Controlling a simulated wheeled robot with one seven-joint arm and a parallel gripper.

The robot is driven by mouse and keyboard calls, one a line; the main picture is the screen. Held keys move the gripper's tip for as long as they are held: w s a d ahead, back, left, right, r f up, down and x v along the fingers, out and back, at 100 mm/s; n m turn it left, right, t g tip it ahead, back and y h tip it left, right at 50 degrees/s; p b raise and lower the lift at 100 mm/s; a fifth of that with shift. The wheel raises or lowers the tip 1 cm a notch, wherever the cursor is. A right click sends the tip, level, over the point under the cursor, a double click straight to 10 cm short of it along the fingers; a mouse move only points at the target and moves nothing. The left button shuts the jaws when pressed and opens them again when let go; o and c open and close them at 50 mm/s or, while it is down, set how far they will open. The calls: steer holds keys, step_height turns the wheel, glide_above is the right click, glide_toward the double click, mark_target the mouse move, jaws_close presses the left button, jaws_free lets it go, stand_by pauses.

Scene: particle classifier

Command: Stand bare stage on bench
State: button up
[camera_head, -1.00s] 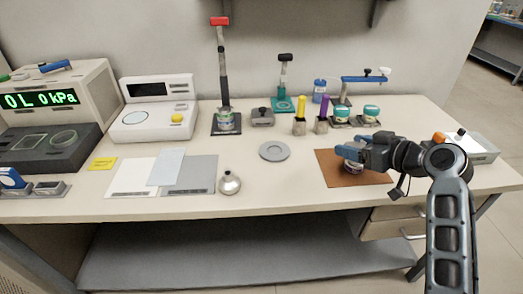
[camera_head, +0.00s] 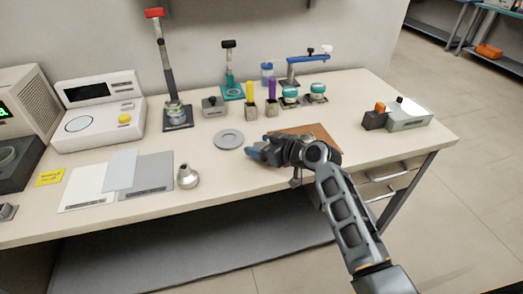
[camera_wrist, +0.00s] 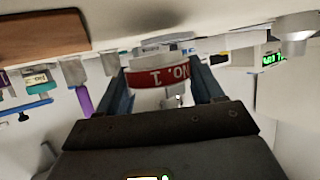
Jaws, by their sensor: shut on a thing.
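My gripper (camera_head: 258,150) is over the bench, left of the brown mat (camera_head: 318,135) and just right of the grey disc (camera_head: 229,139). In the wrist view its two blue fingers (camera_wrist: 160,80) are shut on a short round stage (camera_wrist: 155,76). Nothing sits on top that I can make out. The gripper hides it in the head view. I cannot tell whether it touches the bench (camera_head: 215,176).
A silver funnel-shaped piece (camera_head: 187,177) stands near the front edge, left of the disc. Grey and white sheets (camera_head: 145,177) lie further left. Tubes, jars and a blue-armed stand (camera_head: 308,57) line the back. A grey box (camera_head: 409,115) is at the right. Bare bench lies around the disc.

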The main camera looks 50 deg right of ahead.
steer(key=shift+f, duration=1.1)
steer(key=shift+f, duration=0.2)
steer(key=o, duration=1.1)
steer(key=shift+o, duration=0.2)
steer(key=shift+r, duration=0.2)
